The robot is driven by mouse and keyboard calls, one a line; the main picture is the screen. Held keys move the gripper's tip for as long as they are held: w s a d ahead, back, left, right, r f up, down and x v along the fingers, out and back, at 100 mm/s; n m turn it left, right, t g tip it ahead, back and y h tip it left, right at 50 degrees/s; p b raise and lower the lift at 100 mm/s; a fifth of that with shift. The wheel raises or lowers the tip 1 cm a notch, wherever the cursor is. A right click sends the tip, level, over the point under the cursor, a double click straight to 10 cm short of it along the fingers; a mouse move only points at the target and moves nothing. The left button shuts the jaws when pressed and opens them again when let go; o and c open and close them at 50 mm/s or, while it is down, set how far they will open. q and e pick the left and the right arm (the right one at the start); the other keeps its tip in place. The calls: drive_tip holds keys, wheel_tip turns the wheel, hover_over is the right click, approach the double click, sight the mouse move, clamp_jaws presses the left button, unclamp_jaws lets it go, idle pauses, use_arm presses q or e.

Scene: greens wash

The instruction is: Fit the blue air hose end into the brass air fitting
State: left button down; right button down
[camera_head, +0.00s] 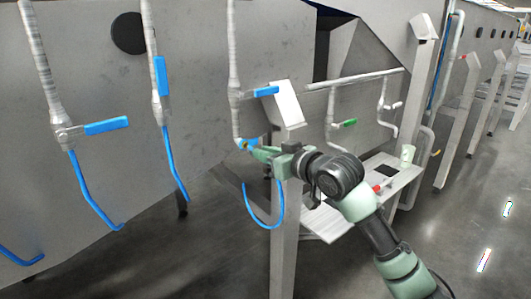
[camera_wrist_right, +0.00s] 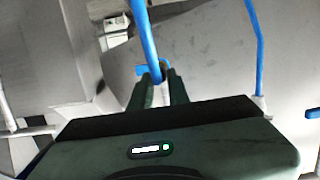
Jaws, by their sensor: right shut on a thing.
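My right gripper (camera_head: 258,151) is at the lower end of a grey vertical pipe, and its fingers (camera_wrist_right: 157,88) are shut on the blue air hose (camera_wrist_right: 147,40). The hose hangs below the gripper in a loop (camera_head: 266,224) in the head view. A small blue piece shows just ahead of the fingertips. The brass air fitting (camera_head: 242,145) is a tiny brass-coloured spot at the pipe's lower end, right by the fingertips. I cannot tell whether hose end and fitting touch or are apart. My left gripper is not in view.
A grey post (camera_head: 285,230) stands just below and behind the gripper. Blue-handled valves (camera_head: 107,126) with blue hoses hang on the panel at left. A green-handled valve (camera_head: 349,123) and a small shelf (camera_head: 327,221) are at right.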

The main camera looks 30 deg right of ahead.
drive_tip(key=shift+p, duration=0.6)
idle(0.7)
drive_tip(key=shift+r+p+x, duration=0.1)
drive_tip(key=shift+p+x, duration=0.3)
drive_tip(key=shift+x, duration=0.2)
drive_tip(key=shift+r+p+x, duration=0.15)
drive_tip(key=shift+p+x, duration=0.25)
drive_tip(key=shift+x, duration=0.25)
drive_tip(key=shift+w+r, duration=0.1)
drive_tip(key=shift+r, duration=0.05)
